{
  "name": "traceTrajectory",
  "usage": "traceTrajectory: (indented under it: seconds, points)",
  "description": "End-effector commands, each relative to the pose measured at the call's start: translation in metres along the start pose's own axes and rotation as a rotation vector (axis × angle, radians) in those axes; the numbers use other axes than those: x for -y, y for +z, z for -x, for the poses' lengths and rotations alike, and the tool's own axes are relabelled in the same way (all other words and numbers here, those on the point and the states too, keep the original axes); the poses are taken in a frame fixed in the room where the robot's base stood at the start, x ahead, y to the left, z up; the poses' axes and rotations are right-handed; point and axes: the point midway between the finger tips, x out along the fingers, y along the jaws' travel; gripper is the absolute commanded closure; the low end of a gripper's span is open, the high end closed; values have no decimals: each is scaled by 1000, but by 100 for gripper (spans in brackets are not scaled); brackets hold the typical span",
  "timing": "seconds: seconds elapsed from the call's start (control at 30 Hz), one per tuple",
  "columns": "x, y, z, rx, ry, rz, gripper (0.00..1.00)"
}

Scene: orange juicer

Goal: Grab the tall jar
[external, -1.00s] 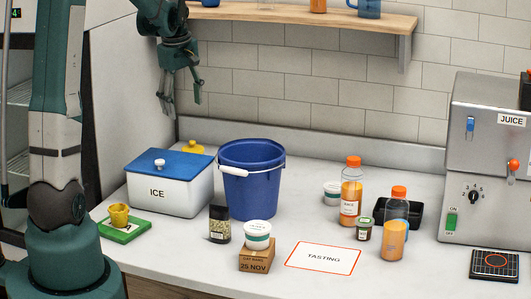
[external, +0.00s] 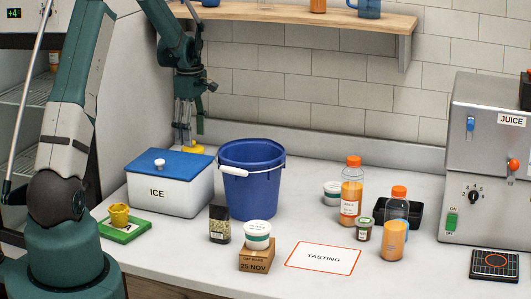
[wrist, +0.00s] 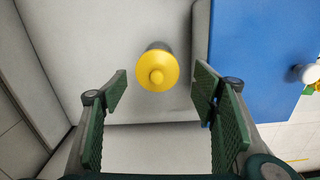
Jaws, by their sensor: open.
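A jar with a round yellow knobbed lid (external: 194,149) stands at the back of the counter, behind the ice box. Its body is mostly hidden in the external view. In the wrist view I look down on its yellow lid (wrist: 157,68), with a bit of grey body under the rim. My gripper (external: 188,137) points down over the jar, with its fingertips close to the lid. In the wrist view my gripper (wrist: 161,92) is open and empty, and the lid lies between and slightly ahead of the green fingertips.
The white ICE box (external: 169,195) with a blue lid (wrist: 260,60) stands right beside the jar. A blue bucket (external: 250,190) is to the right. The grey back wall and left side wall are close.

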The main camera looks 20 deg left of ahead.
Motion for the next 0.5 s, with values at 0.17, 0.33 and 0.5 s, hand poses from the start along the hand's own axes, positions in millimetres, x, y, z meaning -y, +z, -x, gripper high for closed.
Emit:
traceTrajectory:
  seconds: [0.17, 0.33, 0.5]
  points:
    - [-5, -2, -11, 2, -10, 25, 41]
    - [-5, -3, -12, 2, -12, 30, 41]
    - [-5, -3, -12, 2, -12, 29, 41]
